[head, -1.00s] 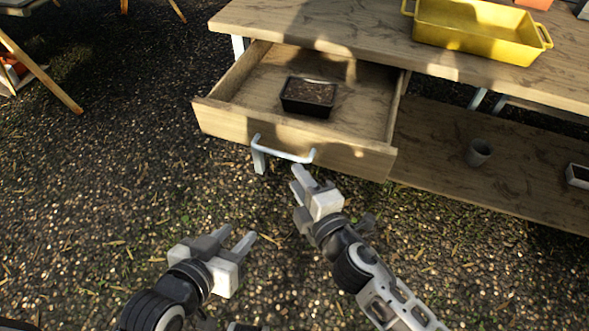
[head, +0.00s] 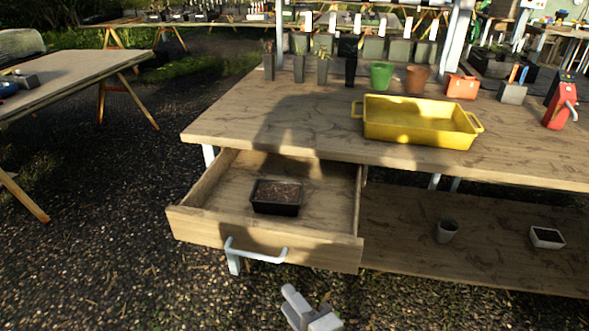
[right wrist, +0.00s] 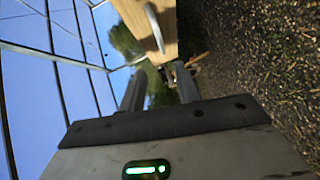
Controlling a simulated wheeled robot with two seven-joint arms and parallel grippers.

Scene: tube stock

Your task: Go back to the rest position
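My right gripper (head: 306,300) is at the bottom edge of the head view, in front of and below the drawer handle (head: 255,255), apart from it. In the right wrist view its two fingers (right wrist: 160,84) stand apart with nothing between them, and the handle (right wrist: 155,28) shows beyond them. The wooden drawer (head: 310,252) under the table is pulled open. A black tray of soil (head: 275,208) sits inside it. My left gripper is not in view.
On the wooden table (head: 240,120) stand a yellow tub (head: 418,136), several plant pots and a red tool (head: 562,105). The lower shelf (head: 400,240) holds a grey pot (head: 447,230) and a white planter (head: 547,238).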

